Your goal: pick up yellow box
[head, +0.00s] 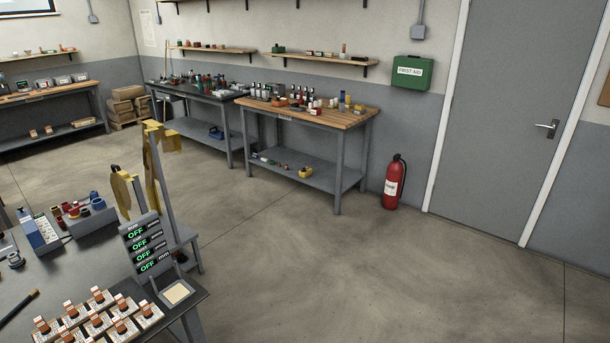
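I cannot make out a clear yellow box. A small yellow item (305,171) lies on the lower shelf of the wooden-topped bench; its shape is too small to tell. Neither of my grippers can be made out in the head view.
The near table (60,283) at lower left holds a display panel (147,243), several sample blocks and trays. The wooden-topped bench (350,118) stands at the wall, a dark bench (190,90) to its left. A fire extinguisher (394,185) stands near the door (500,110). Open floor fills the right.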

